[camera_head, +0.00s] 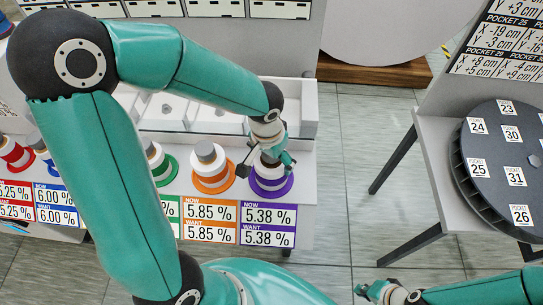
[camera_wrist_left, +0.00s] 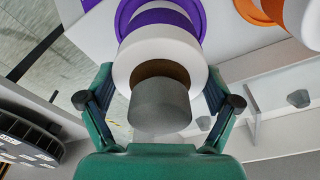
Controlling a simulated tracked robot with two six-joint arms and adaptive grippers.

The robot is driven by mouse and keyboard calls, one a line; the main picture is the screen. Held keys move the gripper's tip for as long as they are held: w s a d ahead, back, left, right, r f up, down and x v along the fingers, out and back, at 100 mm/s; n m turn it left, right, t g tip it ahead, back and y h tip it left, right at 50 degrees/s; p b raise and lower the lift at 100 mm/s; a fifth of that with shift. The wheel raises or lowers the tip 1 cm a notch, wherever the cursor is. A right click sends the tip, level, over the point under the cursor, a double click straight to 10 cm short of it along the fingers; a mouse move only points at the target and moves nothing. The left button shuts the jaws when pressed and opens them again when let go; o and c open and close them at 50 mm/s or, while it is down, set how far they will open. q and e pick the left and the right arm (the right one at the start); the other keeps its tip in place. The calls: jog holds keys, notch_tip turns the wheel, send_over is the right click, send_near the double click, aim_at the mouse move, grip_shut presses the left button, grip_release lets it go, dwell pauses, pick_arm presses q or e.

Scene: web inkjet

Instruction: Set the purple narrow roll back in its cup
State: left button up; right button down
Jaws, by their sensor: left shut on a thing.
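The purple narrow roll (camera_head: 268,172) is at the right end of the row of rolls, white with a purple band. In the left wrist view its white ring (camera_wrist_left: 160,55) and grey core (camera_wrist_left: 160,105) face the camera. A purple round base (camera_head: 287,186), seemingly its cup, shows around its lower end; it also shows in the left wrist view (camera_wrist_left: 193,12). Whether the roll is fully seated cannot be told. My left gripper (camera_wrist_left: 160,98) is shut on the roll, one finger on each side. My right gripper (camera_head: 374,290) is low at the bottom right, apart from everything.
An orange roll (camera_head: 211,171) stands close on the left, then a green one (camera_head: 160,165) and others. Percentage labels (camera_head: 268,225) line the front edge. A white open tray (camera_head: 302,108) lies behind. A dark numbered carousel (camera_head: 500,160) stands right, across open floor.

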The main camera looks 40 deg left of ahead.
pick_arm(q)
jog(key=shift+f, duration=0.1)
dwell(0.4)
jog(key=o, duration=1.3)
jog(key=r, duration=0.4)
jog(key=s+r, duration=0.1)
jog(key=r, duration=0.7)
jog(key=shift+s, duration=0.25)
jog(key=shift+f, duration=0.1)
